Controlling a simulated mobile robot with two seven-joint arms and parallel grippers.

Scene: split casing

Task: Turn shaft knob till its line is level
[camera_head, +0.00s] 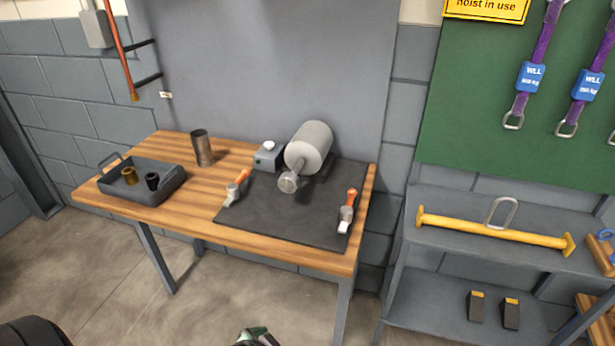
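The shaft comes out of a grey cylindrical casing (309,147), which lies tilted on the dark mat (275,213) on the bench. The line on the knob is too small to make out. Only a small dark and green tip shows at the bottom edge, apparently part of my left gripper (258,338). It is far from the knob, and its fingers cannot be made out. My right gripper is not in view.
A small box with a white button (268,155) is beside the casing. A metal cup (202,148) and a grey tray (144,198) with two bushings are at left. A shelf (483,263) stands right.

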